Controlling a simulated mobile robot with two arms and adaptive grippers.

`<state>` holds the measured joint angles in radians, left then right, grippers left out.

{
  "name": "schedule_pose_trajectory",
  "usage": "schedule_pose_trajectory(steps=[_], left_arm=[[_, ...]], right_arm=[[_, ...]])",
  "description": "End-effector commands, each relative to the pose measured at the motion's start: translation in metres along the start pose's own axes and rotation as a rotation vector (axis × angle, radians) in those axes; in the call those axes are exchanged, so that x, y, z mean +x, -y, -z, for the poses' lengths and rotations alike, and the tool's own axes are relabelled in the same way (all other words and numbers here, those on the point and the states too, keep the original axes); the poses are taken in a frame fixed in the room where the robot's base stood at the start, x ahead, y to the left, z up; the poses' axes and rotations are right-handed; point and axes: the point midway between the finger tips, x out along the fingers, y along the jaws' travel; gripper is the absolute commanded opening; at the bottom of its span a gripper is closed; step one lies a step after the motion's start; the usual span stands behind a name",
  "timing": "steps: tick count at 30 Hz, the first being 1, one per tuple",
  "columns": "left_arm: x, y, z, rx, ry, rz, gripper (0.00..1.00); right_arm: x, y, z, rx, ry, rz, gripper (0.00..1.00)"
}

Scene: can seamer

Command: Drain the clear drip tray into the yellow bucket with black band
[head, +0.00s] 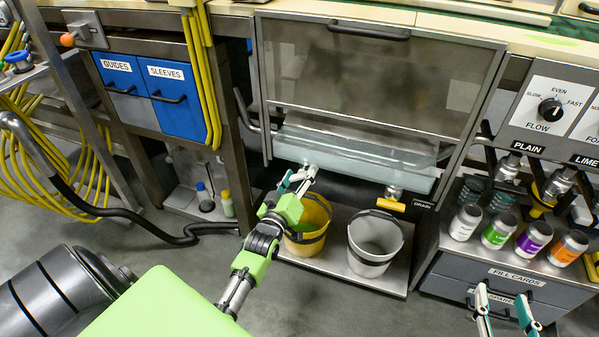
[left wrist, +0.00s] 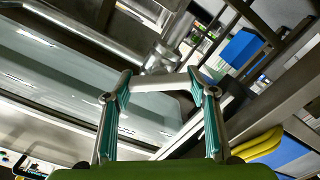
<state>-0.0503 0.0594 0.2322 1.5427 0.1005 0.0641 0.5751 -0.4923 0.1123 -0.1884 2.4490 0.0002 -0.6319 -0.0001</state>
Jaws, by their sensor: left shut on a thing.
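The clear drip tray (head: 360,157), holding pale bluish liquid, hangs under the grey machine panel; it also shows in the left wrist view (left wrist: 60,85). The yellow bucket with black band (head: 312,208) stands below its left part, partly hidden by my left arm. My left gripper (head: 297,181) is at the tray's lower left, above this bucket. In the left wrist view its fingers close on a pale bar-like handle (left wrist: 160,85) by a metal fitting (left wrist: 160,57). My right gripper (head: 503,294) is open and empty at the lower right.
A white bucket with black band (head: 376,235) stands right of the yellow one, on the same low shelf (head: 335,262). Above it is a yellow valve handle (head: 391,204) beside a DRAIN label (head: 423,204). Several coloured cans stand at the right. Open floor lies in front.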

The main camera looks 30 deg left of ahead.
Motion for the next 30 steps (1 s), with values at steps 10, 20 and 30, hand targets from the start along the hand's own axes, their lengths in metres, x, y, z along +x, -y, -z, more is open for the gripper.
schedule_pose_trajectory(steps=[10, 20, 30], left_arm=[[0.000, -0.002, 0.001, 0.261, 0.003, 0.002, 0.30], [0.000, -0.002, 0.000, 0.493, 0.002, 0.002, 0.30], [0.000, -0.002, -0.001, 0.607, 0.002, 0.001, 0.30]], right_arm=[[-0.052, -0.014, -0.107, 0.003, 0.533, -0.032, 0.40], [-0.121, -0.021, -0.165, 0.014, 0.891, -0.053, 0.40], [-0.148, -0.023, -0.178, 0.019, 1.008, -0.058, 0.40]])
